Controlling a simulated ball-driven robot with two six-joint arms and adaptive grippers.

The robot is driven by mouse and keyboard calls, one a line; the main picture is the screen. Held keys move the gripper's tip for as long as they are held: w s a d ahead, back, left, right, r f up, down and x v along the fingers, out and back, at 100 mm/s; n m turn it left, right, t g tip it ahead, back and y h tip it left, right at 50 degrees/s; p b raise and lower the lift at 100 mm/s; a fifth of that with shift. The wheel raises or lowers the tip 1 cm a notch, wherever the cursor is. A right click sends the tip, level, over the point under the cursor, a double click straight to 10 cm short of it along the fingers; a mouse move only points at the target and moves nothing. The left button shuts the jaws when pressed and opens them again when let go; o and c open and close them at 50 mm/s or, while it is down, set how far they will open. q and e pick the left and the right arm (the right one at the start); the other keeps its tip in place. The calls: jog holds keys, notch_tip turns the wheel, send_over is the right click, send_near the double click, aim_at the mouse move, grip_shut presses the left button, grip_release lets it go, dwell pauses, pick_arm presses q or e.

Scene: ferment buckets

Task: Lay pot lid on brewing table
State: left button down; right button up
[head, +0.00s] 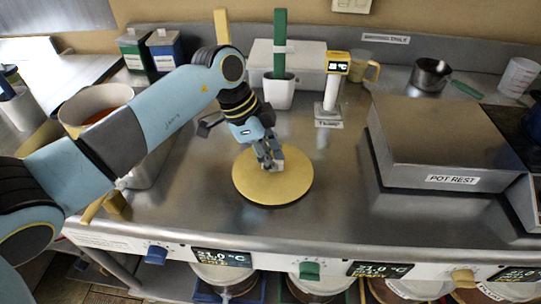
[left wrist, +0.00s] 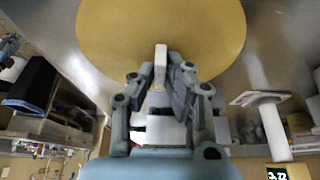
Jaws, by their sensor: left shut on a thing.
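The pot lid (head: 257,190) is a flat, round, yellow disc over the middle of the steel brewing table (head: 340,222). It lies level at or very near the table top; I cannot tell whether it fully touches. My left gripper (head: 270,166) reaches down to the lid's centre and is shut on its knob, which the fingers mostly hide. In the left wrist view the lid (left wrist: 110,40) fills the top and the gripper (left wrist: 165,75) closes on a pale upright knob. My right gripper is not in view.
A steel box marked POT REST (head: 440,140) stands at the right. A white holder (head: 278,92) with a green-handled tool and a thermometer stand (head: 330,95) are behind the lid. An open pot (head: 95,105) is at the left, partly behind my arm. The table right of the lid is clear.

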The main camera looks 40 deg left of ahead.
pick_arm(q)
jog(key=c, duration=1.4)
grip_release()
jog(key=v, duration=1.2)
jog(key=shift+s, duration=0.1)
